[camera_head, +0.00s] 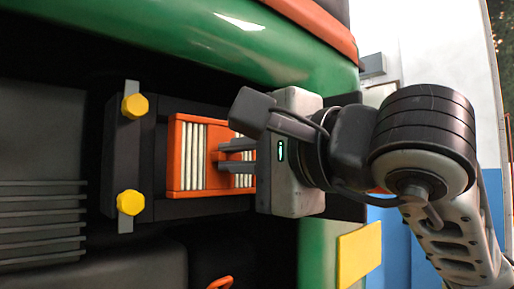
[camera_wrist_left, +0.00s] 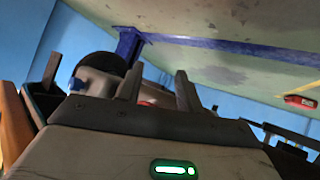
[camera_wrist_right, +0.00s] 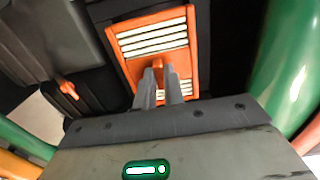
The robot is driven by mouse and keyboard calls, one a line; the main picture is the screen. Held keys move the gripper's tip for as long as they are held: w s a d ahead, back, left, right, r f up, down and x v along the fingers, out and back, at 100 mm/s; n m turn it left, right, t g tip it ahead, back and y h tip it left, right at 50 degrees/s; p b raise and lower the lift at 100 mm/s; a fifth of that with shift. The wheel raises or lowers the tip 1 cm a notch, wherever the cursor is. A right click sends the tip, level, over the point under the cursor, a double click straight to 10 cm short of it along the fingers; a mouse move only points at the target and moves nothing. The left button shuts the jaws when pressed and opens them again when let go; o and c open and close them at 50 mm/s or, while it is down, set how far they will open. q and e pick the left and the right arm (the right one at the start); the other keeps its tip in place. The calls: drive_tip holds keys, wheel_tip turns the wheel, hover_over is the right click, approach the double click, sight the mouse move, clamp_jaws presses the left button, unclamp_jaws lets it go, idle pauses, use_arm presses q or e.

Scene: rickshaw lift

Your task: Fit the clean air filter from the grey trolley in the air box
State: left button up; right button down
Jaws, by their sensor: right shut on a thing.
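The air filter, an orange frame with white pleats (camera_head: 192,160), lies in the dark air box (camera_head: 150,185) in the head view. It also shows in the right wrist view (camera_wrist_right: 150,40). I cannot tell whether it is fully seated. My right gripper (camera_head: 222,156) is shut on the orange grip in the middle of the filter, and its body hides the filter's right end. A grey bar with two yellow knobs (camera_head: 132,202) stands along the box's left side. My left gripper (camera_wrist_left: 155,88) is open and looks empty, away from the air box.
The green body panel (camera_head: 290,60) curves above and to the right of the engine bay. A ribbed dark part (camera_head: 40,220) is at the left. An orange handle (camera_head: 220,283) lies below the box. A blue post (camera_wrist_left: 128,42) shows in the left wrist view.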

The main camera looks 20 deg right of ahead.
sight(208, 158)
drive_tip(key=x, duration=0.3)
drive_tip(key=shift+w, duration=0.1)
drive_tip(key=shift+x, duration=0.95)
idle(0.6)
drive_tip(key=shift+a+b, duration=0.1)
drive_tip(key=shift+b, duration=0.2)
drive_tip(key=shift+w+a, duration=0.2)
drive_tip(key=shift+w, duration=0.2)
idle(1.7)
drive_tip(key=c, duration=1.4)
unclamp_jaws()
drive_tip(key=shift+c, duration=0.8)
drive_tip(key=shift+s, duration=0.1)
